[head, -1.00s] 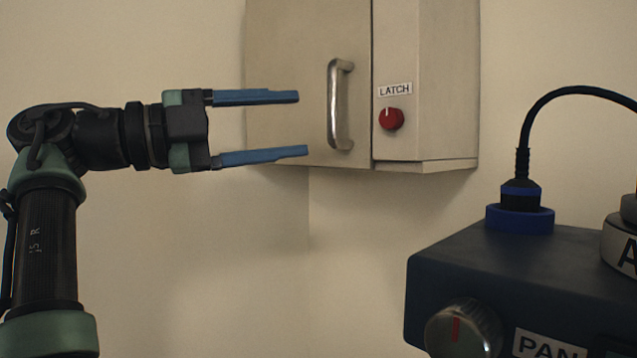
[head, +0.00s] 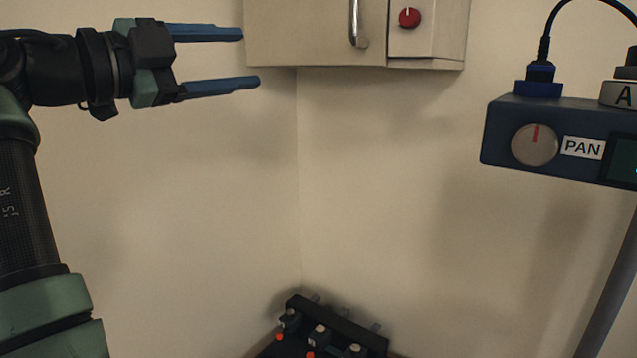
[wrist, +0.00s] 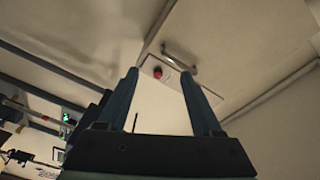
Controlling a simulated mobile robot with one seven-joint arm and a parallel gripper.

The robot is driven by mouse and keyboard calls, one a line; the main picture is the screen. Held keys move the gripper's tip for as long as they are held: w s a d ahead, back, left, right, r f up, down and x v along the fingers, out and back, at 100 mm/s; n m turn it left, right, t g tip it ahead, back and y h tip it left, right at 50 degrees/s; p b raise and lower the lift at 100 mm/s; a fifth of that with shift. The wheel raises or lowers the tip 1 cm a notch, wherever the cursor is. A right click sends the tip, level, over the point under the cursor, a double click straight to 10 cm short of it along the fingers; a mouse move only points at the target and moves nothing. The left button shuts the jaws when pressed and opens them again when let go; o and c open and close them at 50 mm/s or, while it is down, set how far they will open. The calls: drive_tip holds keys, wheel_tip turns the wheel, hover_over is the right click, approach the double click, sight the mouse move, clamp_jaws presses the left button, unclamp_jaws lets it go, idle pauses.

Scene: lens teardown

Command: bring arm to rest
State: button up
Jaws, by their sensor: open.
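My gripper (head: 250,58) is at the upper left of the head view, at the end of my raised arm. Its two blue fingers point right, spread apart with nothing between them. The fingertips appear close to the lower left corner of the wall cabinet (head: 310,45) in the picture; I cannot tell the gap in depth. In the wrist view the fingers (wrist: 162,90) are also apart and empty, with the cabinet handle (wrist: 180,57) and red knob (wrist: 157,72) beyond them.
A blue box (head: 560,140) labelled PAN, with a knob and a cable, stands on a grey pole (head: 612,285) at right. A black rack (head: 335,322) with red-tipped parts sits low at the bottom centre. The wall space between is bare.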

drive_tip(key=s+d+f+n+t+y+b, duration=0.2)
drive_tip(key=d+f+n+t+y, duration=0.5)
drive_tip(key=n, duration=0.6)
drive_tip(key=s+d+r+n+t+y+b, duration=0.1)
drive_tip(key=s+d+r+n+t+y, duration=0.1)
drive_tip(key=s, duration=0.7)
drive_tip(key=s+d+r+n+t+y, duration=0.1)
drive_tip(key=s+n+t, duration=0.4)
drive_tip(key=s, duration=0.5)
drive_tip(key=r+n+y, duration=0.1)
drive_tip(key=y, duration=0.1)
drive_tip(key=shift+s+d+r+y+b, duration=0.25)
drive_tip(key=shift+d+r+y+b, duration=0.1)
drive_tip(key=shift+y+b, duration=0.05)
